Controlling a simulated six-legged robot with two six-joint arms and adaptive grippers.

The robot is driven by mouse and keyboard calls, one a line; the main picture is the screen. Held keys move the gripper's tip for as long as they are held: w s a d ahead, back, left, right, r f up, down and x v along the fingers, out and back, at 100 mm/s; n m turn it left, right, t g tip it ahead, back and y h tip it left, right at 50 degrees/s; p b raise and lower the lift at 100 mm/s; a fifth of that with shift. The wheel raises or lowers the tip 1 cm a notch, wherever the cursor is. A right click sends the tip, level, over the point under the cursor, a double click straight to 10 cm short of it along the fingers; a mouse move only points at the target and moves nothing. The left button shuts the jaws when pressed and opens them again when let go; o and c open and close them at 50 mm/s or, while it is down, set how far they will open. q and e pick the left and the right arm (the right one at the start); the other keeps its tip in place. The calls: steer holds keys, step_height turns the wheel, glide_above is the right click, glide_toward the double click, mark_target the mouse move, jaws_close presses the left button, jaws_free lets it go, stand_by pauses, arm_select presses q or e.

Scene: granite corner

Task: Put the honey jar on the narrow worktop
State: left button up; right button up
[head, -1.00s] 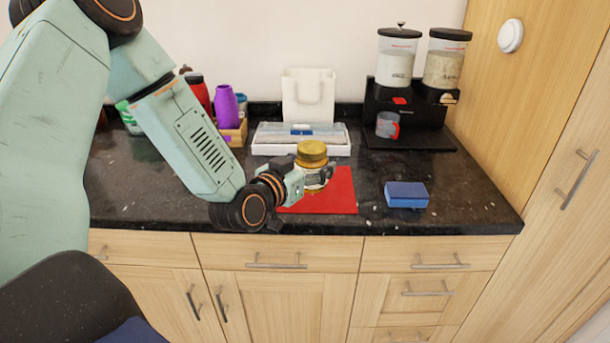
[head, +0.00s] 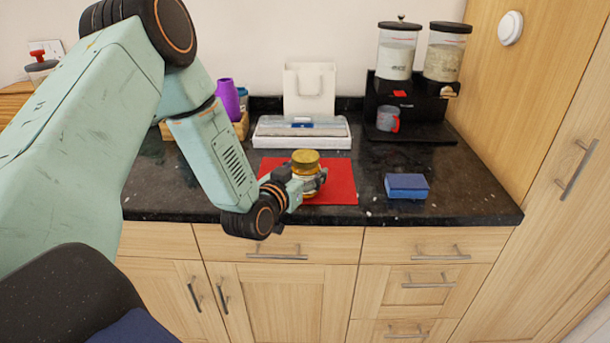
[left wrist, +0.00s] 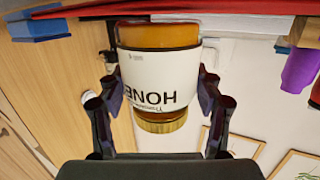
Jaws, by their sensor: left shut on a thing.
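The honey jar (head: 305,183) has a gold lid (head: 305,157) and a white label. My left gripper (head: 305,187) is shut around its sides. In the head view the jar appears upright over the red mat (head: 342,182) on the dark granite worktop (head: 170,196); I cannot tell whether its base touches the mat. In the left wrist view the jar (left wrist: 160,65) appears upside down, lid toward the bottom of the picture, with a finger of the left gripper (left wrist: 158,98) on each side. My right gripper is not in view.
A blue box (head: 406,187) lies right of the mat. Behind are a white tray (head: 265,141), a white holder (head: 309,95) and a black dispenser stand (head: 425,120) with a grey mug (head: 386,118). A purple vase (head: 228,100) stands back left. Granite between mat and box is clear.

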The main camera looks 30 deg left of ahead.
arm_select(q)
steer(key=shift+w+a+f, duration=0.15)
steer(key=shift+w+f, duration=0.1)
steer(key=shift+f, duration=0.05)
steer(key=shift+s, duration=0.3)
steer(key=o, duration=1.2)
steer(key=shift+f, duration=0.1)
steer(key=o, duration=0.4)
steer(key=shift+w+f, duration=0.1)
steer(key=shift+w, duration=0.1)
steer(key=shift+o, duration=0.2)
steer(key=shift+s, duration=0.15)
steer(key=shift+r, duration=0.2)
